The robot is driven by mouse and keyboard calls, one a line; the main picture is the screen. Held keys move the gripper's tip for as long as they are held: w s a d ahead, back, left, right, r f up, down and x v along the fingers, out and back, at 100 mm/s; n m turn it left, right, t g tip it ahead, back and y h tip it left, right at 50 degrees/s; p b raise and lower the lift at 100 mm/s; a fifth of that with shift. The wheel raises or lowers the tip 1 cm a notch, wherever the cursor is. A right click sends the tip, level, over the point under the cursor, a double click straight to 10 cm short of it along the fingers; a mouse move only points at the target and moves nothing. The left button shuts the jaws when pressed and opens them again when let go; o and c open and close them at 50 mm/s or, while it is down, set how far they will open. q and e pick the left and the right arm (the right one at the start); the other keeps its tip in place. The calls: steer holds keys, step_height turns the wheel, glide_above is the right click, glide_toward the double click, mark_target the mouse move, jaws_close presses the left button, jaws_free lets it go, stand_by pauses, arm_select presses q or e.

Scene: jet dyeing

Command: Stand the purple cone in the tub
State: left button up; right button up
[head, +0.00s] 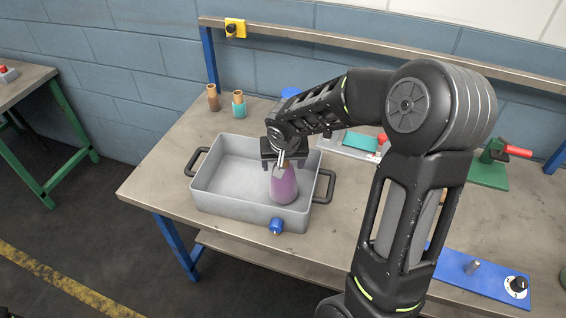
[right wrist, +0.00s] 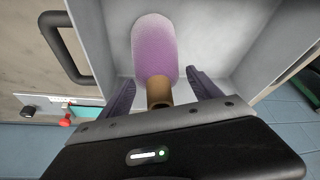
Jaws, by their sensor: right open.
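The purple cone (head: 284,187) is in the right part of the grey tub (head: 251,214) and looks upright, wide end down. In the right wrist view the cone (right wrist: 155,45) shows its pale purple winding and a brown core end (right wrist: 159,92) facing my gripper. My right gripper (head: 285,162) is above the cone's top. In the wrist view its fingers (right wrist: 160,84) are open, one on each side of the core, with gaps between. The tub wall (right wrist: 108,30) shows beside the cone. Its base contact is hard to see. My left gripper is not in view.
The tub has black handles (head: 325,186) at both ends and a blue knob (head: 276,226) in front. A blue plate with a dial (head: 490,277) lies at right.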

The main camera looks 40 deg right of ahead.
mark_target(284, 189)
steer(key=shift+r+p, duration=0.25)
steer(key=shift+p, duration=0.1)
steer(key=b+v, duration=0.1)
steer(key=v, duration=1)
steer(key=shift+s+r, duration=0.2)
steer(key=shift+r, duration=0.1)
steer(key=shift+a, duration=0.1)
